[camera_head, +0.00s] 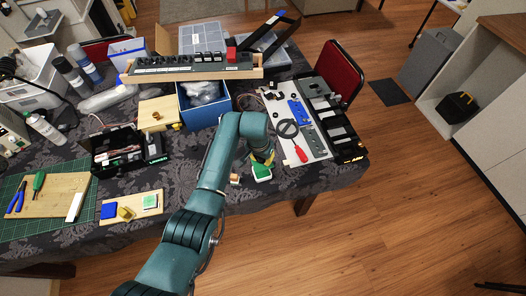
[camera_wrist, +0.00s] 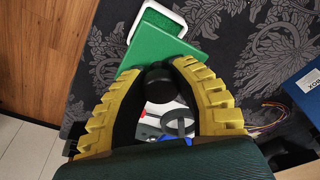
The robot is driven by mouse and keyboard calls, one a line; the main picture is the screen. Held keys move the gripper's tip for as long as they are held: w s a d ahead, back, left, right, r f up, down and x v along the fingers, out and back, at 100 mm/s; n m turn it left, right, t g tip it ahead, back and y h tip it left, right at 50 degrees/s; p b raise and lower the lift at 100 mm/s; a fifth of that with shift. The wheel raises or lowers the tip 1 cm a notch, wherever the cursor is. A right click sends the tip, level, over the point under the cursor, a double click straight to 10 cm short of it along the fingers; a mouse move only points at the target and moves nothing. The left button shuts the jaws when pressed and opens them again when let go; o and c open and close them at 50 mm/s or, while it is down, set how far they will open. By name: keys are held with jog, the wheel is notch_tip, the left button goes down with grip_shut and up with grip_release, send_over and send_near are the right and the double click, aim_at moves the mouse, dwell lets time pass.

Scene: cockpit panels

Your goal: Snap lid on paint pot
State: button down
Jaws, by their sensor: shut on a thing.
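My gripper (camera_wrist: 158,72) has yellow ridged fingers curved around a dark round piece (camera_wrist: 158,84) at the tips. A flat green square lid (camera_wrist: 160,50) shows right beyond it, tilted in the view. The dark piece looks like the lid's knob, though the join is hidden. Just past the lid is the paint pot (camera_wrist: 180,12), square with a white rim and green inside, partly covered by the lid. I cannot tell whether lid and pot touch.
A small orange block (camera_head: 235,179) is to the left. A blue box (camera_head: 205,115) stands behind.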

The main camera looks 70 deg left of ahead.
notch_tip(320, 180, down, 5)
jog(key=b, duration=0.4)
jog(key=shift+r, duration=0.15)
jog(key=shift+f, duration=0.45)
jog(key=shift+f, duration=0.5)
dwell(1.6)
jog(key=shift+c, duration=1.4)
grip_release()
notch_tip(320, 180, up, 7)
jog(key=p, duration=0.6)
